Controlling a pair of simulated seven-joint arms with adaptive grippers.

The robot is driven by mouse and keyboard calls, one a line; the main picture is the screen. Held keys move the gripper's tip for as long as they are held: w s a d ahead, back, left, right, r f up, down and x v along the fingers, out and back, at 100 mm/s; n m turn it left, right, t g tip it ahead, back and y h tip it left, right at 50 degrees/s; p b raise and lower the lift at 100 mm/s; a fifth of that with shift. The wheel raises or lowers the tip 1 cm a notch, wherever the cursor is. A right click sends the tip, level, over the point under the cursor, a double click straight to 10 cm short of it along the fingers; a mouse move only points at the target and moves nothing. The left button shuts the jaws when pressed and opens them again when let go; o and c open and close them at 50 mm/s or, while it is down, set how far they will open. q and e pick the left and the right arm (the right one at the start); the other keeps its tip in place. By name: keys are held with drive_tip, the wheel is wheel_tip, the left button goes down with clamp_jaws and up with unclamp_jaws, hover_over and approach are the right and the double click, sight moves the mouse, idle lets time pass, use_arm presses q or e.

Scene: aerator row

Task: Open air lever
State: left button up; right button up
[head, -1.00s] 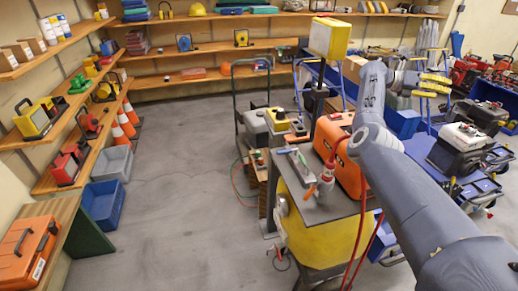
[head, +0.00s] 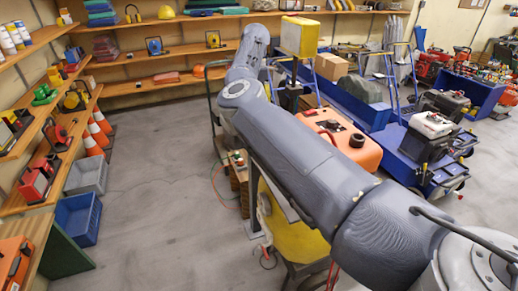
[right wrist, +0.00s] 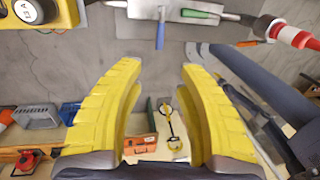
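In the right wrist view, a small blue lever (right wrist: 160,36) sticks out from a grey metal valve body (right wrist: 145,10) at the top. My right gripper (right wrist: 162,72) is open and empty. Its yellow fingers point toward the blue lever, with a gap between. In the head view my right arm hides the valve body and the gripper. My left gripper is not in view.
Shelves line the left and back walls.

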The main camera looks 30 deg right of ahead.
drive_tip(key=s+f, duration=0.1)
drive_tip(key=f, duration=0.4)
drive_tip(key=s+f, duration=0.1)
drive_tip(key=f, duration=0.4)
drive_tip(key=s+f, duration=0.1)
drive_tip(key=f, duration=0.5)
drive_tip(key=shift+s+a, duration=0.1)
drive_tip(key=shift+a, duration=0.1)
clamp_jaws()
